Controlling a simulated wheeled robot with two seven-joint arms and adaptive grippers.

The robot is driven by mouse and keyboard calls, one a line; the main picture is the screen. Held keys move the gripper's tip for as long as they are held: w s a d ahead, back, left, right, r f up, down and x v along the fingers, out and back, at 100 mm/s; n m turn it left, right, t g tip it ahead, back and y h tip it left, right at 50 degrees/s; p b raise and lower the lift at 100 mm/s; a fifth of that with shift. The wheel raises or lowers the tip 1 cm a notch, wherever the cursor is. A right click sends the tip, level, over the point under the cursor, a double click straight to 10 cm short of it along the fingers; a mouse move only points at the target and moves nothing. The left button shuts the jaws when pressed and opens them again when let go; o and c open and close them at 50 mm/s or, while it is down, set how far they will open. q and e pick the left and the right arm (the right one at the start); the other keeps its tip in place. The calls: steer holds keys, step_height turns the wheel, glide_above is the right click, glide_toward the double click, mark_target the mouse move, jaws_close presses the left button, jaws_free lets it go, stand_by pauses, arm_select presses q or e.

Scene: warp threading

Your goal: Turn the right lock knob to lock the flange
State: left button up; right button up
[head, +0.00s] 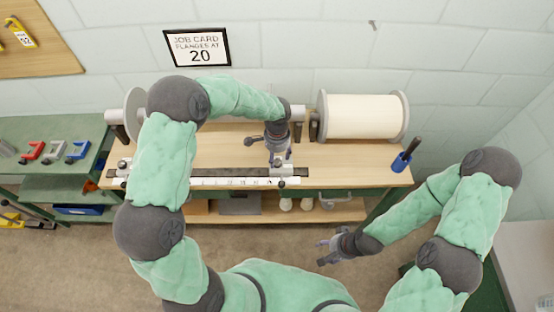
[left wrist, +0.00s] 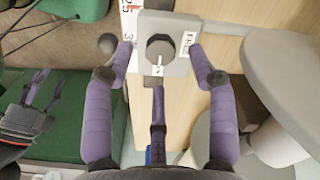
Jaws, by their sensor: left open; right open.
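The right lock knob (left wrist: 160,48) is a dark round knob with a white pointer on a pale grey block (left wrist: 147,22). A label on the block reads "FREE"; the pointer is directed toward the bottom of the left wrist view, not at that label. My left gripper (head: 279,158) is over the right end of the white scale (head: 230,181). In the left wrist view its purple fingers (left wrist: 160,70) are spread on either side of the knob, holding nothing; contact is unclear. A grey flange (left wrist: 275,80) shows at the right there. My right gripper (head: 328,250) is open and empty in front of the bench.
A white spool (head: 361,116) lies at the back right of the wooden bench (head: 350,165). A blue holder (head: 401,161) with a dark-handled tool stands at its right edge. Coloured clamps (head: 55,152) lie on the green bench at left. A job card (head: 197,47) reads "FLANGES AT 20".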

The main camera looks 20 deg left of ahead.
mark_target(277, 163)
arm_select(q)
step_height(277, 163, up, 9)
steer(key=shift+f, duration=0.2)
steer(key=shift+s, duration=0.1)
arm_select(e)
steer(key=shift+s, duration=0.1)
stand_by(0.4)
